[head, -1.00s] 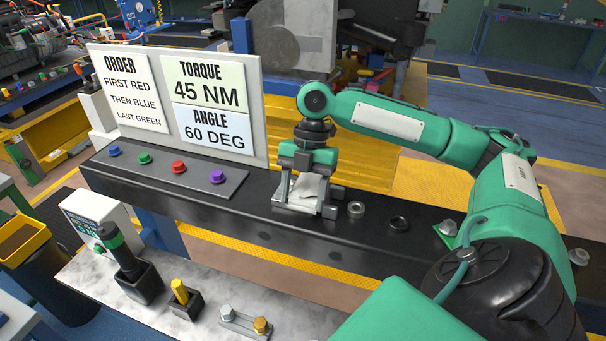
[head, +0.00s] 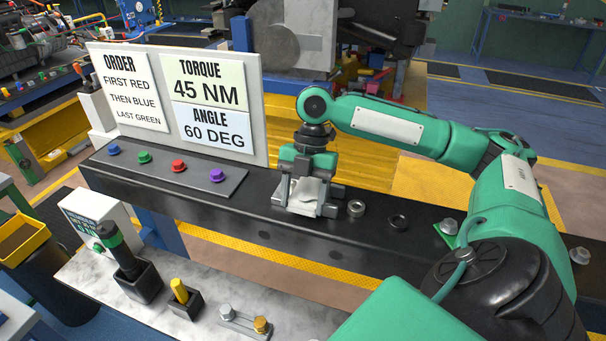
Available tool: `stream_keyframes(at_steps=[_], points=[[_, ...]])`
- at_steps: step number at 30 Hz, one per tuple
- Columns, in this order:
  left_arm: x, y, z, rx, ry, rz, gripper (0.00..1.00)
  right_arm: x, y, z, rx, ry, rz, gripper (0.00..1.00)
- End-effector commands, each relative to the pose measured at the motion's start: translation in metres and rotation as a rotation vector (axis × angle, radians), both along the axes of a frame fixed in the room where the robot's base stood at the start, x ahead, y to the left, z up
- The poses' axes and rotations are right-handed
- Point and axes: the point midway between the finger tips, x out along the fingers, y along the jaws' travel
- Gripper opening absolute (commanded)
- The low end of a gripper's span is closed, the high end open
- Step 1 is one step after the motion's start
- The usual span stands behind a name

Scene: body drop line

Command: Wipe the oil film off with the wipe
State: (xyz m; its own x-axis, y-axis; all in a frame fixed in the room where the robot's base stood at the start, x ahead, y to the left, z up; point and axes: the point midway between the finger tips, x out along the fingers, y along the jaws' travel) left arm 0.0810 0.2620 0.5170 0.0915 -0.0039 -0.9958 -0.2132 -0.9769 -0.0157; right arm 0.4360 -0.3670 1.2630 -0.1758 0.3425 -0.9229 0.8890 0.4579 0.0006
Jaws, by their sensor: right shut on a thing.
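My right gripper (head: 309,185) points down over the dark beam and is shut on the wipe (head: 306,194), a crumpled pale grey-white cloth. The wipe is between the fingers, low at the beam's top, over a small light plate or pad (head: 292,208). I cannot tell whether the wipe touches the surface. I cannot make out the oil film; the gripper and wipe may cover it. My left gripper is not in view.
Right of the gripper, a light ring (head: 356,208) and a dark ring (head: 398,222) lie on the beam (head: 260,222). In front, a bench (head: 85,272) holds a green-banded tool (head: 122,250), a yellow-handled piece and bolts.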

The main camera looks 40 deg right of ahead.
Motion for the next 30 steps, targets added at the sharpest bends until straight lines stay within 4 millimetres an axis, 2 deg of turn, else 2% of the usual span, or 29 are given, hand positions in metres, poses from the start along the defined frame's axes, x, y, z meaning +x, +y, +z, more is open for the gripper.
stream_keyframes(at_steps=[19, 30], points=[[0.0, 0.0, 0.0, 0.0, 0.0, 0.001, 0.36, 0.0, 0.0, -0.006, 0.0, -0.001, 0.0, 0.37], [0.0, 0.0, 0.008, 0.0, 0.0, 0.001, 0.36, 0.006, -0.012, -0.006, 0.0, 0.0, -0.001, 0.37]])
